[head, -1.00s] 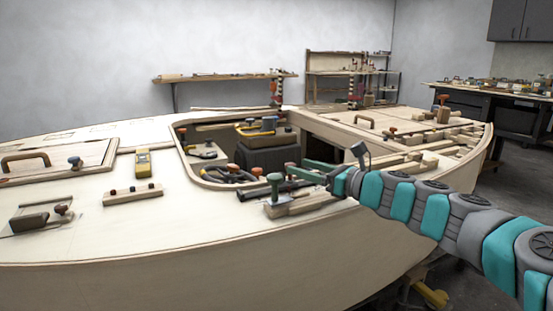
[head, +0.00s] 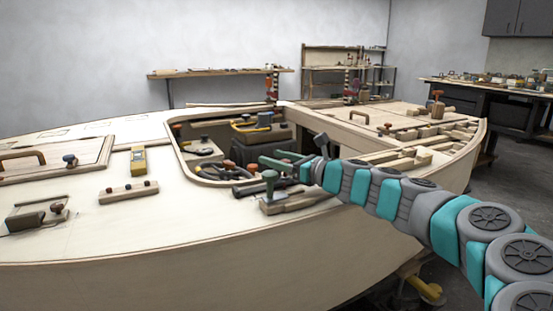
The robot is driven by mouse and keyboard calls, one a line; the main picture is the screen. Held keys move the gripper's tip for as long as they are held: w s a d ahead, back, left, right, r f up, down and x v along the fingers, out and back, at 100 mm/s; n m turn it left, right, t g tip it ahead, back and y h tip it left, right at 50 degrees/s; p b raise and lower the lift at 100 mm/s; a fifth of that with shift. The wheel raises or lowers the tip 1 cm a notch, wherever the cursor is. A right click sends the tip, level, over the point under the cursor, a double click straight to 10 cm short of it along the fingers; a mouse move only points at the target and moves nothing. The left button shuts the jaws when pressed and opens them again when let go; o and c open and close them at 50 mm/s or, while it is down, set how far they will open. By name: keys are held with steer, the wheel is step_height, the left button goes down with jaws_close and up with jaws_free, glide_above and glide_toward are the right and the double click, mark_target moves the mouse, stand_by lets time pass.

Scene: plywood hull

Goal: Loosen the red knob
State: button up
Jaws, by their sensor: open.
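Several reddish knobs show, and I cannot tell which is the red knob of the task. An orange-red knob (head: 437,93) tops a wooden block at the far right of the deck. A small reddish knob (head: 386,128) stands on the right deck. A brownish-red knob (head: 57,208) is at the far left. My gripper (head: 271,158), with green fingers, is open and empty over the cockpit opening, apart from all these knobs.
The cockpit opening (head: 190,165) holds a dark box and tools. A green-knobbed clamp (head: 270,183) stands on its near edge, close below my gripper. Wooden strips (head: 410,155) lie on the right deck. The near deck is mostly bare.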

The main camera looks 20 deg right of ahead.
jaws_close()
stand_by(0.4)
steer(key=shift+y+p, duration=0.3)
steer(key=shift+a+n+g+y+p, duration=0.1)
steer(key=shift+n+g+y+p, duration=0.45)
steer(key=shift+n+g+y, duration=0.45)
steer(key=n+y, duration=0.1)
steer(key=n+g+y, duration=0.1)
steer(key=shift+s+a+f+g+y, duration=0.15)
steer(key=shift+s+a+g+y, duration=0.05)
steer(key=shift+g+y, duration=0.1)
steer(key=shift+s+a+n+g+y, duration=0.2)
steer(key=shift+n+g+y, duration=0.6)
steer(key=shift+g, duration=0.3)
steer(key=shift+s+a+n+g+y, duration=0.1)
steer(key=shift+s+n+g+y, duration=0.1)
steer(key=shift+n+g+y, duration=0.65)
steer(key=shift+s+n+g+y, duration=0.2)
steer(key=shift+n+g+y, duration=0.15)
steer(key=shift+n+g, duration=0.65)
steer(key=shift+s+a+g, duration=0.1)
steer(key=shift+a+g, duration=0.05)
steer(key=shift+g, duration=0.6)
